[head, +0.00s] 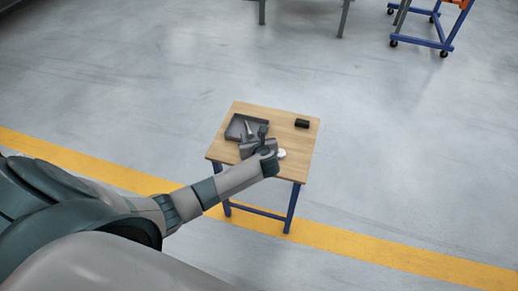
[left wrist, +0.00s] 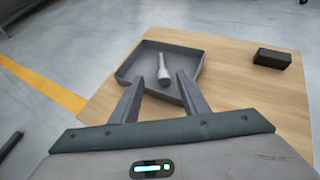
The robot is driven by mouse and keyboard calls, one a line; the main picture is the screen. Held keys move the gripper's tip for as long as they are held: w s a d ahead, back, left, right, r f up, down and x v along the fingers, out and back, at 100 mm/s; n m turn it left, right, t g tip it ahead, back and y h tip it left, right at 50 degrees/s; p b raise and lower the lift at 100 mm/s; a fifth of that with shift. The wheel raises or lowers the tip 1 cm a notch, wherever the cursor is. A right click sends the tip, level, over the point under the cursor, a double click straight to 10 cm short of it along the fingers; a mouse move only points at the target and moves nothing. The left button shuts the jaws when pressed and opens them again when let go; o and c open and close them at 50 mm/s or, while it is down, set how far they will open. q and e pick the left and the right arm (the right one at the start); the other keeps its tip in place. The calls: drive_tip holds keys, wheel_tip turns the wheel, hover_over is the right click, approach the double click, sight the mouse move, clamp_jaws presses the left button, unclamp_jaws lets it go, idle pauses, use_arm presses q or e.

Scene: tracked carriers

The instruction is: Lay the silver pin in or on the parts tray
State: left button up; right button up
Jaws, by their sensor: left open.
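The silver pin (left wrist: 163,68) is inside the dark grey parts tray (left wrist: 124,72) in the left wrist view, with its thicker end toward me. It looks laid on the tray floor. In the head view the pin (head: 249,129) shows as a small light piece at the tray (head: 233,127), just beyond my left gripper (head: 253,139). My left gripper (left wrist: 160,77) is open, its two fingers apart at the near side of the tray, with the pin's near end between the fingertips and clear space on both sides. My right gripper is in neither view.
The tray stands on a small wooden table (head: 295,140) with blue legs. A black block (head: 302,123) is at the table's right; it also shows in the left wrist view (left wrist: 272,58).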

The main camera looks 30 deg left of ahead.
use_arm(q)
drive_tip(key=v, duration=1.4)
idle(0.4)
